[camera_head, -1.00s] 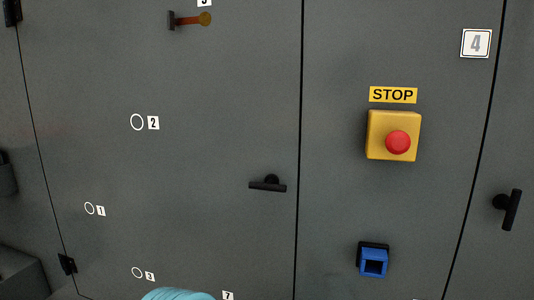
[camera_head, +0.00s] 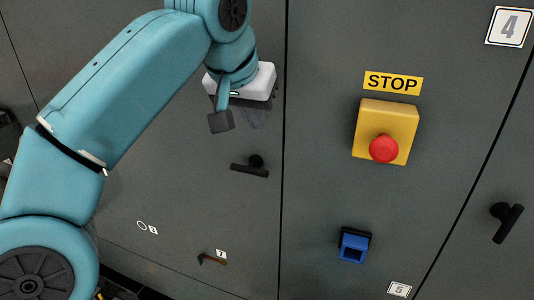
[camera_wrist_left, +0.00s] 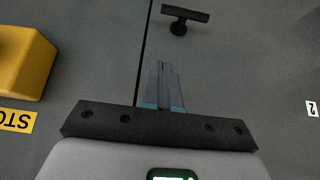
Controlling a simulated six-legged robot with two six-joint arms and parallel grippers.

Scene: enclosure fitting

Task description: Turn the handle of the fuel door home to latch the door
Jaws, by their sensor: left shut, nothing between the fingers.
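A black T-shaped handle (camera_head: 250,170) sits on the large grey door (camera_head: 185,200), near that door's right edge. Its bar lies nearly level, with the right end slightly lower. The handle also shows at the top of the left wrist view (camera_wrist_left: 184,15). My left gripper (camera_head: 255,123) is just above the handle in the head view, its grey fingers faint against the door. In the left wrist view its fingers (camera_wrist_left: 162,66) are together and empty, apart from the handle. A second black handle (camera_head: 507,222) is on the panel at right. My right gripper is not in view.
A yellow box with a red stop button (camera_head: 384,149) projects from the panel right of the door seam. A blue square fitting (camera_head: 354,246) is below it. A small hooked part (camera_head: 211,260) is low on the large door. My left arm covers the left side.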

